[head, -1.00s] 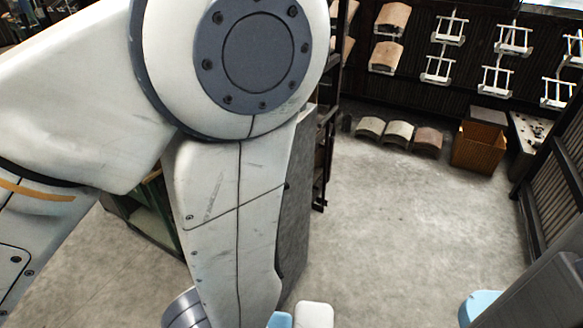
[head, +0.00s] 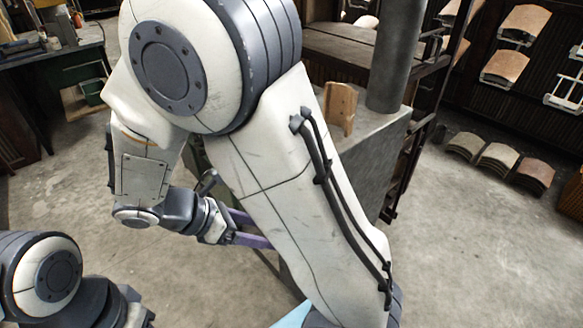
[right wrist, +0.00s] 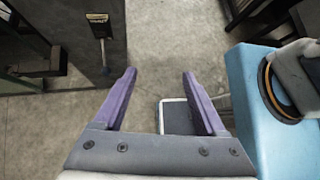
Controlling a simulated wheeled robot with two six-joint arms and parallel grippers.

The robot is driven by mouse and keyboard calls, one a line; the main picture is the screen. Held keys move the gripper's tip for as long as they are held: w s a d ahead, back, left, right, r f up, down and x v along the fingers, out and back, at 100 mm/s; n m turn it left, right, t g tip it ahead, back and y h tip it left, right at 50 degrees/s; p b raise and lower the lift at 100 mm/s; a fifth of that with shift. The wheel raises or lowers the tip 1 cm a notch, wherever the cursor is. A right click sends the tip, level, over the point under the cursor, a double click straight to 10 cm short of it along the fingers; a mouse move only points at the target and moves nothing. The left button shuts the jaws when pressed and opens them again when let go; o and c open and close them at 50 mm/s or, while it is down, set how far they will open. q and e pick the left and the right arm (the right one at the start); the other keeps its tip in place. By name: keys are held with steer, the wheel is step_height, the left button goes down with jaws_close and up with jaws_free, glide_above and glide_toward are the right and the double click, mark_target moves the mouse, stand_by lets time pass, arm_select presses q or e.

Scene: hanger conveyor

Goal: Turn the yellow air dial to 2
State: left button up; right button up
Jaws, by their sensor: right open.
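No yellow air dial can be made out for certain. In the right wrist view a small plate with a yellowish mark (right wrist: 97,18) is on a dark grey face at the upper left, with a dark lever-like piece (right wrist: 103,45) below it; I cannot tell if this is the dial. My right gripper (right wrist: 158,75) has two purple fingers, open and empty over the floor, apart from that plate. In the head view the right gripper (head: 262,231) points right, its tips hidden behind my own arm. My left gripper is out of view.
A grey cabinet (head: 362,165) with a dark vertical cylinder (head: 397,55) and a curved wooden piece (head: 341,108) stands behind my arm. A workbench (head: 50,50) is at the back left. Curved panels (head: 497,158) lie on the floor at right. Open floor (head: 460,255) lies at lower right.

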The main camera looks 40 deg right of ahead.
steer(key=w+d+f+n+t+h+b, duration=0.2)
steer(key=w+d+f+n+h, duration=0.2)
steer(key=w+d+n+h, duration=0.65)
steer(key=w+d+n+y+p, duration=0.1)
steer(key=d, duration=0.8)
steer(key=shift+w+d+p, duration=0.15)
steer(key=shift+w+p, duration=0.1)
steer(key=shift+p, duration=0.05)
steer(key=shift+f+y, duration=0.1)
steer(key=shift+y, duration=0.15)
steer(key=shift+c, duration=0.2)
steer(key=c, duration=1)
steer(key=shift+d, duration=0.15)
jaws_close()
